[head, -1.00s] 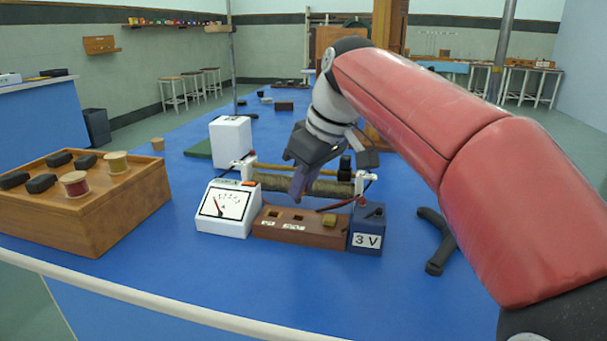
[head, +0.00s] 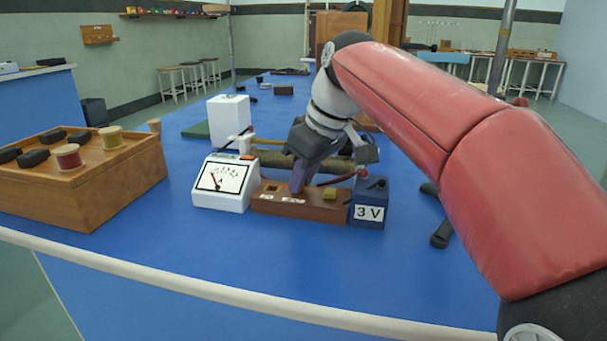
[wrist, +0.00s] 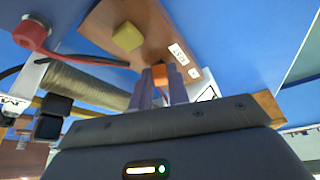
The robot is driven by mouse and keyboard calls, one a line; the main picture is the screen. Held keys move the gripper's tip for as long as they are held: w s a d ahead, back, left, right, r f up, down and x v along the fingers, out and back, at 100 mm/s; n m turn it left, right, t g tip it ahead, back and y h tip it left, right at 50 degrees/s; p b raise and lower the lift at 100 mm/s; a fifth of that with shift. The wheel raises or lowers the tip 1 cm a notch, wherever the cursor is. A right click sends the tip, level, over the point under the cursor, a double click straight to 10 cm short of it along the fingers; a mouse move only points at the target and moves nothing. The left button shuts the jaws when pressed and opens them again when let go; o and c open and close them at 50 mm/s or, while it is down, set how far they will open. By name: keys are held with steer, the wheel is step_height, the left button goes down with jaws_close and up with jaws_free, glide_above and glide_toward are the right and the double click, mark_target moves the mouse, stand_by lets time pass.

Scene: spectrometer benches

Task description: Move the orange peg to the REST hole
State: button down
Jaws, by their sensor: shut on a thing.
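The orange peg (wrist: 160,75) is between my fingertips in the wrist view. My gripper (head: 298,188) is shut on it, fingers pointing down at the middle of the brown wooden block (head: 320,211). The block also shows in the wrist view (wrist: 152,38). Its left hole (head: 271,189) looks empty; my fingers cover the middle one. I cannot tell whether the peg's lower end is in that hole. A white label that seems to read REST (wrist: 178,55) lies beside the peg.
A white meter (head: 223,184) stands left of the block and a blue 3 V box (head: 370,203) right of it. A wire-wound coil (head: 275,160) lies close behind. A wooden tray (head: 75,212) stands at far left. The blue table front is clear.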

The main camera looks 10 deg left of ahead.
steer(key=c, duration=1.3)
jaws_free()
steer(key=shift+o, duration=0.2)
steer(key=p+v, duration=0.1)
steer(key=v, duration=0.6)
steer(key=shift+d+r+p, duration=0.15)
steer(key=shift+r+p, duration=0.2)
steer(key=shift+p, duration=0.05)
